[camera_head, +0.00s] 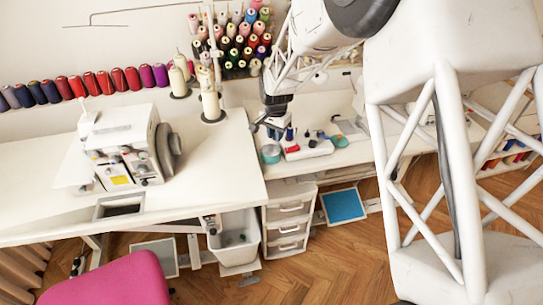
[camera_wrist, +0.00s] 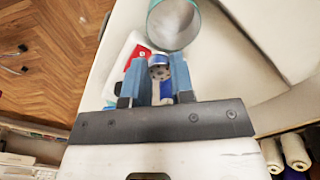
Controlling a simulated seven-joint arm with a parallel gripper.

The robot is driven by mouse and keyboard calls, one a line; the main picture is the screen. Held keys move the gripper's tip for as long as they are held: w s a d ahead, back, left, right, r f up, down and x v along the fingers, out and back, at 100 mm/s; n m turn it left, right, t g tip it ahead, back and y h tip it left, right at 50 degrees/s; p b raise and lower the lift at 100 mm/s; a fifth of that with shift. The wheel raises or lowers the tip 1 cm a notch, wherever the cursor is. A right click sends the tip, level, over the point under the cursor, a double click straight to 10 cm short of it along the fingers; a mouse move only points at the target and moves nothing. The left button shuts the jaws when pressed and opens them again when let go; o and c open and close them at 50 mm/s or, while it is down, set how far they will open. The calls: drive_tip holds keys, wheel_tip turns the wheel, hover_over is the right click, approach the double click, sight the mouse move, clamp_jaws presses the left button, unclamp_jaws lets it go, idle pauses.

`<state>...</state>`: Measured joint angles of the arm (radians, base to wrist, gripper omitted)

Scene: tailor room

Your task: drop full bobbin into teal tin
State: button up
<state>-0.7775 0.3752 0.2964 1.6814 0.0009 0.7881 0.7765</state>
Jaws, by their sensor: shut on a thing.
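The teal tin (camera_head: 271,154) stands upright on the white table in the head view. It also shows at the top of the wrist view (camera_wrist: 173,24), with its open mouth and pale inside visible. My gripper (camera_head: 269,130) is low over the table near the tin. In the wrist view my gripper (camera_wrist: 160,66) has its two blue fingers shut on a bobbin (camera_wrist: 158,72) with a grey holed face and blue thread. The bobbin is just short of the tin's rim in that picture; its height over the table is hard to tell.
A white tray (camera_head: 310,151) with small coloured items is right of the tin; a red piece (camera_wrist: 132,58) shows beside my left finger. A flat teal item (camera_head: 340,141) lies farther right. A white sewing machine (camera_head: 122,148) stands on the left table.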

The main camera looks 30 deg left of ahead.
sight(275, 146)
idle(0.4)
drive_tip(key=shift+f, duration=3)
drive_tip(key=o, duration=1)
drive_tip(key=shift+r, duration=0.15)
drive_tip(key=shift+r, duration=3.75)
